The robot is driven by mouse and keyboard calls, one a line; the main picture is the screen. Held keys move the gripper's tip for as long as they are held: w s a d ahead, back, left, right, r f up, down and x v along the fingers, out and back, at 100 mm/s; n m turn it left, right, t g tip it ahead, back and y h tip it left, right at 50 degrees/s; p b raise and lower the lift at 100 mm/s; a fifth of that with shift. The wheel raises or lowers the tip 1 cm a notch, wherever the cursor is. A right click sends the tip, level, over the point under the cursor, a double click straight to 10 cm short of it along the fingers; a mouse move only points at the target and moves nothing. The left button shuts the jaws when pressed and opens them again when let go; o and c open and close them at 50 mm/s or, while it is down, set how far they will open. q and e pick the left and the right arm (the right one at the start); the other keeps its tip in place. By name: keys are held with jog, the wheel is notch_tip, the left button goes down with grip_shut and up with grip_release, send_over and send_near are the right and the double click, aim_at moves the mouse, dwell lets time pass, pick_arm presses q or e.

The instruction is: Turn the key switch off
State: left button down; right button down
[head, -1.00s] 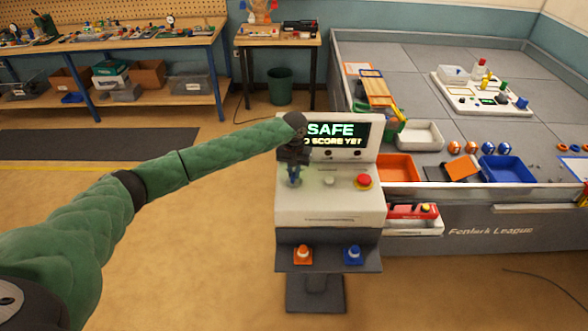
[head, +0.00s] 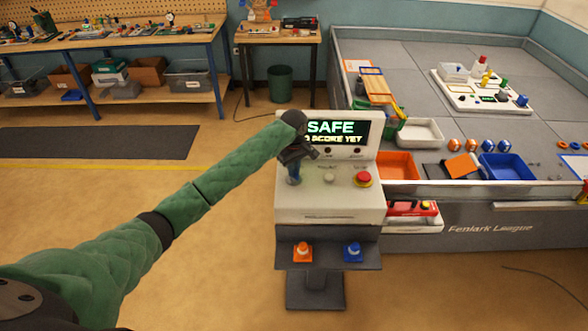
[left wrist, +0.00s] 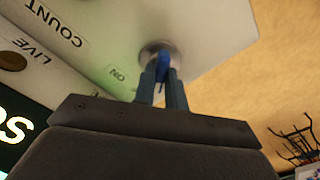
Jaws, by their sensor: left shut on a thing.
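The key switch (left wrist: 164,60) shows in the left wrist view as a blue key in a round metal collar on the light console top, beside a label reading "ON". My left gripper (left wrist: 162,80) is shut on the blue key, with a finger on each side of it. In the head view, my left gripper (head: 293,175) points down at the left part of the console (head: 330,212) and hides most of the key. The console screen (head: 340,130) reads "SAFE" and "SCORE YET", with part of the text covered by my arm. My right gripper is out of view.
A red button (head: 363,179) and a pale button (head: 329,178) sit right of the key. Orange and blue cones (head: 302,252) stand on the lower shelf. The grey field table with bins (head: 397,166) adjoins the console's right side.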

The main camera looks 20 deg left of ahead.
pick_arm(q)
jog(key=shift+r+n, duration=0.1)
jog(key=shift+n, duration=0.7)
jog(key=shift+w, duration=0.1)
jog(key=c, duration=1.4)
grip_release()
jog(key=shift+c, duration=0.2)
jog(key=shift+r+b, duration=0.25)
jog(key=shift+b, duration=0.05)
notch_tip(320, 180, up, 6)
jog(key=b, duration=0.2)
jog(key=shift+b, duration=0.4)
jog(key=shift+a+r, duration=0.1)
jog(key=shift+r, duration=0.55)
